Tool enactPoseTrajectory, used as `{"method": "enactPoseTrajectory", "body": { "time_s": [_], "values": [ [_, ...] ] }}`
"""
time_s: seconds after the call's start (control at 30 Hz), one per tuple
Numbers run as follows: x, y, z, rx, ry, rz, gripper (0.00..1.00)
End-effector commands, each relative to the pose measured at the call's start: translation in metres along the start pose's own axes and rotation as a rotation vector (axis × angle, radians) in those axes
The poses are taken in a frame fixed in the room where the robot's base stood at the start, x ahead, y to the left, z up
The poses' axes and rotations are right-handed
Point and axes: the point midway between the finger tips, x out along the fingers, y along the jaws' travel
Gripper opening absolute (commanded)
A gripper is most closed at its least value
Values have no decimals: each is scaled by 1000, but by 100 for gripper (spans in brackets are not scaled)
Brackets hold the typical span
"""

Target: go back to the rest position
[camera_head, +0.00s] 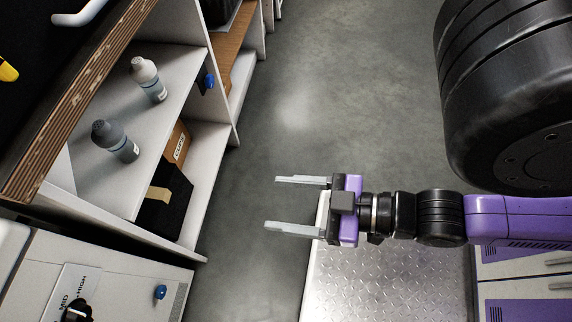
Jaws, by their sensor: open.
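My gripper (298,204) is in the lower middle of the head view, pointing left. Its two grey fingers are spread apart with nothing between them. My purple and black arm reaches in from the right. The gripper is over the grey floor and the left edge of a metal tread plate, and it appears clear of the shelves to the left. No object touches the fingers.
A shelf unit (185,215) on the left holds a white-capped bottle (149,80), a dark-capped bottle (115,141) and, lower, a brown box (176,147). A panel with a black knob (77,311) is at lower left. The grey floor (320,90) between is clear.

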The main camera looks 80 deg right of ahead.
Motion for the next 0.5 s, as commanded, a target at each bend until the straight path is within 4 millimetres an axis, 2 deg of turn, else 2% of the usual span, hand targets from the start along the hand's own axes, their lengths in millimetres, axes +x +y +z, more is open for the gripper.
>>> {"method": "enactPoseTrajectory", "body": {
  "time_s": [0.27, 0.37, 0.5],
  "values": [
    [-1, 0, -4, 0, 1, 1, 65],
    [-4, 0, -15, 0, 0, 1, 65],
    [-12, 0, -44, 0, 0, 1, 65]
  ]
}}
